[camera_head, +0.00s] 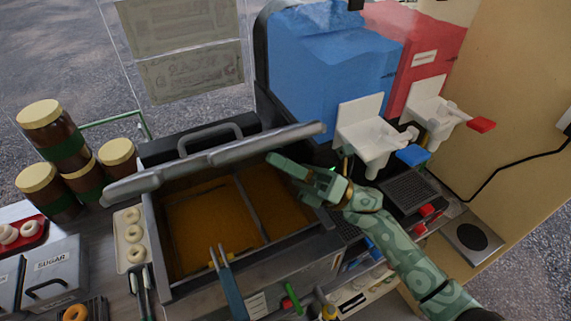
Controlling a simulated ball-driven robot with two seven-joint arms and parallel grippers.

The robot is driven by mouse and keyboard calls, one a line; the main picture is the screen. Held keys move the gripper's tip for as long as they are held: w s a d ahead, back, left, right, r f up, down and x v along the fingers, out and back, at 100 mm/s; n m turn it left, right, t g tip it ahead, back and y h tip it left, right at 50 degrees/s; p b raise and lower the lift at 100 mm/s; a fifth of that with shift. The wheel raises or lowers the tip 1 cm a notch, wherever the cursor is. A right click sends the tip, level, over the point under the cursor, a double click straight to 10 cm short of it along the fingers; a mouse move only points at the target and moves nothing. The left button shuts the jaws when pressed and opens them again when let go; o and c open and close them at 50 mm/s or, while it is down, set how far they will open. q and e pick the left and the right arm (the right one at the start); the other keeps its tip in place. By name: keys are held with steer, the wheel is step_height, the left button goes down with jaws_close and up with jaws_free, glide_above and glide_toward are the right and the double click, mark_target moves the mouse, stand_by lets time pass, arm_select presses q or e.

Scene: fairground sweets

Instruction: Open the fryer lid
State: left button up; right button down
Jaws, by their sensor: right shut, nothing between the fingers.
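The fryer (300,237) stands in the middle of the counter, and brown-orange oil shows in its two-part well. The fryer lid (165,177) is a grey slab seen almost edge-on, raised and tilted over the back of the well. A grey bar handle (210,128) shows behind it. My right gripper (280,166), green patterned, is shut and empty. It is over the right side of the well, just below the right part of the lid's edge; I cannot tell whether it touches the lid. My left gripper is not in view.
Blue (325,65) and red (432,50) slush machines stand behind on the right. Jars (55,135) and a doughnut tray (120,218) are on the left. A blue-handled utensil (232,290) overlaps the fryer's front. A sugar box (62,280) sits lower left.

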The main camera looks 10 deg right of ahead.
steer(key=w+r+m+t+h+p, duration=0.1)
steer(key=r+p, duration=0.1)
steer(key=w+r+m+h+p, duration=0.1)
steer(key=w+r+m+p, duration=0.1)
steer(key=p, duration=0.1)
steer(key=w+a+r+m+t+h+p, duration=0.1)
steer(key=r+p, duration=0.1)
steer(key=p, duration=0.1)
steer(key=shift+w+r+m+t, duration=0.15)
steer(key=shift+w+m+t, duration=0.15)
steer(key=shift+w+m+p, duration=0.3)
steer(key=shift+w+p, duration=0.05)
steer(key=shift+p, duration=0.3)
steer(key=shift+s+a+r, duration=0.15)
steer(key=shift+s+a, duration=0.15)
steer(key=shift+s, duration=0.45)
steer(key=shift+w, duration=0.1)
steer(key=shift+w+d+f, duration=0.2)
steer(key=shift+w+f, duration=0.2)
steer(key=shift+w, duration=0.05)
steer(key=shift+r, duration=0.4)
steer(key=r, duration=0.1)
steer(key=s+r+b, duration=0.1)
steer(key=r, duration=0.1)
steer(key=shift+r, duration=0.1)
steer(key=s+a+r+p, duration=0.1)
steer(key=s+r, duration=0.8)
steer(key=s, duration=0.4)
steer(key=shift+a, duration=0.15)
